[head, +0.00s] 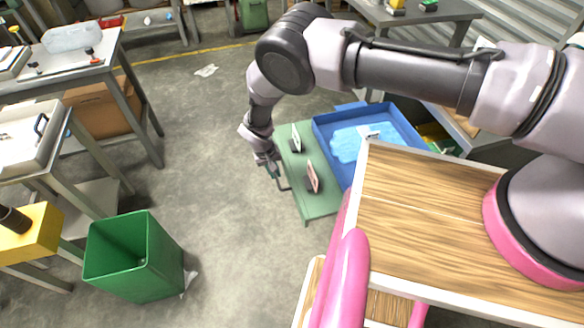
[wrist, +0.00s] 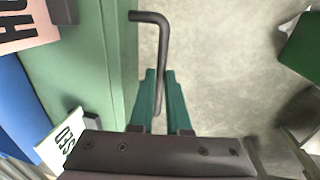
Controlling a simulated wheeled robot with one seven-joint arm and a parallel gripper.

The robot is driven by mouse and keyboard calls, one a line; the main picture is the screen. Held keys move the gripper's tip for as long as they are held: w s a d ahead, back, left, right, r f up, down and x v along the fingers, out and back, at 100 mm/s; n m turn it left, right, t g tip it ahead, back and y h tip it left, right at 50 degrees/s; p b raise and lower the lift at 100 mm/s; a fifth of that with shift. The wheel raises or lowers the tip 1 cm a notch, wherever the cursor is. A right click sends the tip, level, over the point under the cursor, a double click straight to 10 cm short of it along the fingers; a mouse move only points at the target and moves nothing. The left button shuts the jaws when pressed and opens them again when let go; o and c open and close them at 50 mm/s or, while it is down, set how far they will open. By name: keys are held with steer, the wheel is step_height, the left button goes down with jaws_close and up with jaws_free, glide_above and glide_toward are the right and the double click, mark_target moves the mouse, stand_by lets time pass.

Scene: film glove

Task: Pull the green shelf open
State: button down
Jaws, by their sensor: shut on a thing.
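The green shelf (head: 318,203) is a flat green board in the middle of the head view, and it fills the left part of the wrist view (wrist: 75,60). A dark bent bar handle (wrist: 150,17) stands out from the shelf's edge over the floor; it shows small in the head view (head: 284,188). In the head view my gripper (head: 273,170) is at the shelf's left edge.
Two small upright signs (head: 312,177) (head: 296,138) stand on the shelf. A blue tray (head: 398,116) with light blue film lies behind it. A wooden-topped cart (head: 430,200) is at right. A green bin (head: 138,262) stands at lower left. The floor left of the shelf is clear.

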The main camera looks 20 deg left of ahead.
steer(key=shift+s+a, duration=0.6)
steer(key=shift+a, duration=0.3)
steer(key=shift+s+a, duration=0.55)
steer(key=shift+a, duration=0.3)
steer(key=c, duration=0.9)
jaws_free()
steer(key=r, duration=0.3)
steer(key=a+r, duration=0.1)
steer(key=r, duration=0.3)
steer(key=s+r, duration=0.1)
steer(key=r, duration=0.2)
steer(key=shift+a+r, duration=0.3)
steer(key=shift+r, duration=0.1)
